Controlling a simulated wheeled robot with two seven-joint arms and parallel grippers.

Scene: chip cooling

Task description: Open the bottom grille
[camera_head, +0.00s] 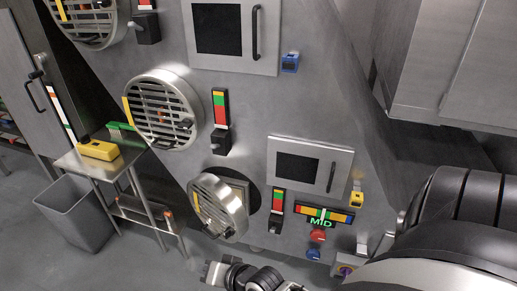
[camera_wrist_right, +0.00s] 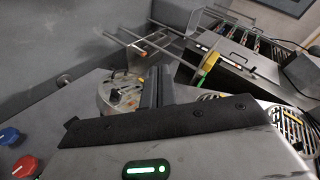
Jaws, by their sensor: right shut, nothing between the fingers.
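The bottom grille (camera_head: 218,207) is a round metal grille with a yellow handle on its left side. It stands swung out from the panel, with a dark round opening (camera_head: 250,190) showing behind its right side. In the right wrist view the grille (camera_wrist_right: 118,97) is just beyond the fingers, partly hidden by them. My right gripper (camera_head: 213,272) is shut and empty, below the grille in the head view and apart from it. Its shut fingers also show in the right wrist view (camera_wrist_right: 156,88). My left gripper is not in view.
Another round grille (camera_head: 160,110) is above, closed on the panel. A side table (camera_head: 90,165) holding a yellow device and a grey bin (camera_head: 75,212) stand left.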

